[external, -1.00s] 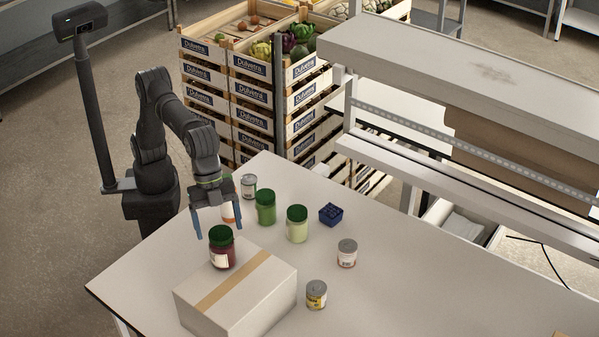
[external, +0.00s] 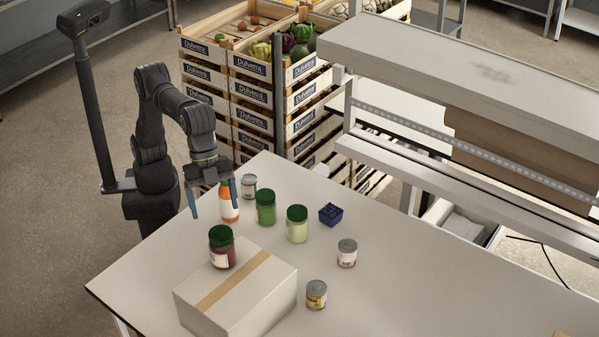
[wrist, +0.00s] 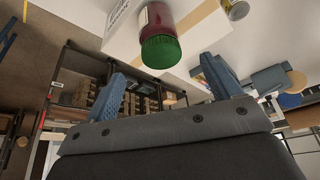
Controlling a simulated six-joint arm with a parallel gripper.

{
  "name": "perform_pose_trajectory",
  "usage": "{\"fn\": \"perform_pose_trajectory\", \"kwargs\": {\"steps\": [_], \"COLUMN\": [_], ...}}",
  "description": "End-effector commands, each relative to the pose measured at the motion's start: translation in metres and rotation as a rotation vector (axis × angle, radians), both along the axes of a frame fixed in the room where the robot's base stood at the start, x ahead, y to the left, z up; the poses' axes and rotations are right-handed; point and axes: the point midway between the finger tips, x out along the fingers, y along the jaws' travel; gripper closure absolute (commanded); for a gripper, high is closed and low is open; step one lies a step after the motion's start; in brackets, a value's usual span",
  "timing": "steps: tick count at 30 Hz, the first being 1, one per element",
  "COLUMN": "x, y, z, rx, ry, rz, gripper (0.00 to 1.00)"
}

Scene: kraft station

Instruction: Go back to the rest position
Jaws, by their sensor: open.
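My gripper (external: 213,200) is open and empty, with its blue fingers apart above the table's back left part. In the wrist view its two fingers (wrist: 165,85) also stand wide apart with nothing between them. A dark red jar with a green lid (external: 222,248) stands upright on the closed cardboard box (external: 272,287). The gripper is above and behind this jar, apart from it. The jar also shows in the wrist view (wrist: 157,25), beyond the fingertips. An orange bottle with a white label (external: 229,207) stands close behind the gripper's fingers, partly hidden by them.
Vegetable crates (external: 250,92) are stacked behind.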

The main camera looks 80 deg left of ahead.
Motion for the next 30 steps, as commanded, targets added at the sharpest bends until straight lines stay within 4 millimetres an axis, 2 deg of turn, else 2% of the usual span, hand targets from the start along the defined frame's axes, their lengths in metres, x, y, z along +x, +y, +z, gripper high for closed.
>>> {"fn": "perform_pose_trajectory", "kwargs": {"steps": [17, 24, 30], "x": [0.009, 0.010, 0.010], "y": [-0.041, -0.041, -0.040], "z": [-0.102, -0.076, -0.069], "rx": [0.002, -0.003, 0.000], "ry": [0.000, -0.002, 0.000], "rz": [-0.001, -0.001, 0.000], "gripper": [0.17, 0.17, 0.17]}}
